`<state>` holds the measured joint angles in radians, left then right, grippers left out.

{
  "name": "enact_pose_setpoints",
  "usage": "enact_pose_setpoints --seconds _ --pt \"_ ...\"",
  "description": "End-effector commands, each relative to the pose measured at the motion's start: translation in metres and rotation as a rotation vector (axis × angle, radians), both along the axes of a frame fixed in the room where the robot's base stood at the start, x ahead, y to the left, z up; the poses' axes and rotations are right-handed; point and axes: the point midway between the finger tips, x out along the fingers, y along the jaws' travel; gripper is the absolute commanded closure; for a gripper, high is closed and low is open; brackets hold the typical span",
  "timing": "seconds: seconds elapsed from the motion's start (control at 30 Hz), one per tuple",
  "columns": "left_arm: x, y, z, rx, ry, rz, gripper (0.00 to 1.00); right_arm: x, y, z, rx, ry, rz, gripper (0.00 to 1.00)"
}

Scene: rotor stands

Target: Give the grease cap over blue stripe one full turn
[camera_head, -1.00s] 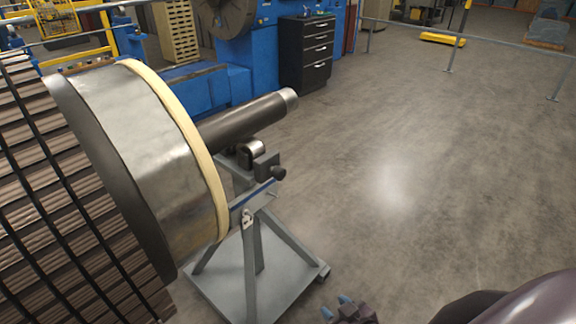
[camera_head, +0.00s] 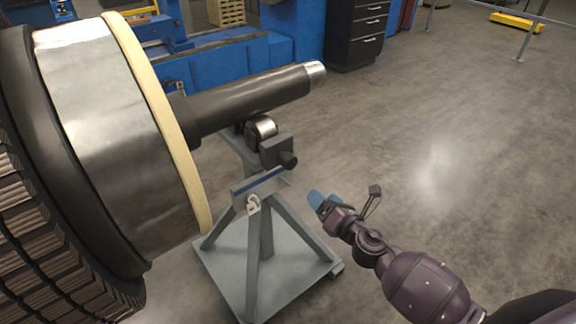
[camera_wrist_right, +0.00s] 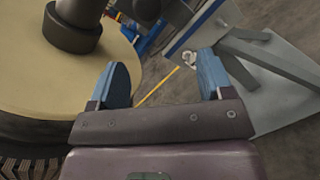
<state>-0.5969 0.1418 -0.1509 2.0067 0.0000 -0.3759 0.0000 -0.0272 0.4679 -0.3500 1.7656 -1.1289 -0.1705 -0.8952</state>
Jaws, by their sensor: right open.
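My left gripper is not in view.
The large rotor (camera_head: 95,130) fills the left, its shaft (camera_head: 250,100) resting on the stand's roller (camera_head: 262,128). A metal tag or lock (camera_head: 253,204) hangs below the stripe. Open floor (camera_head: 430,190) lies to the right; a dark drawer cabinet (camera_head: 357,35) stands behind.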

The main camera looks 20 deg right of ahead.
Motion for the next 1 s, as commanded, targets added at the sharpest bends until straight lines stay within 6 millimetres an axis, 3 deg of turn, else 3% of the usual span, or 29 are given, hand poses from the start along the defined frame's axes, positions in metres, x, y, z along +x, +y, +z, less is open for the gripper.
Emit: enact_pose_setpoints --seconds 0.1,0.3,0.57,1.0 --pt "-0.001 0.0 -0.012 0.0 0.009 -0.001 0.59 0.026 0.005 0.004 -0.312 -0.113 0.077 0.27" --pt "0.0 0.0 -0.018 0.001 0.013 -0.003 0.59 0.046 0.01 0.012 -0.61 -0.227 0.136 0.27" --pt "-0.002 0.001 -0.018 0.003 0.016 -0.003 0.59 0.067 0.017 0.016 -0.662 -0.25 0.143 0.27" --pt "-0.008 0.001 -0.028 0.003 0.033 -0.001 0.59 0.131 0.041 0.014 -0.659 -0.247 0.144 0.27"
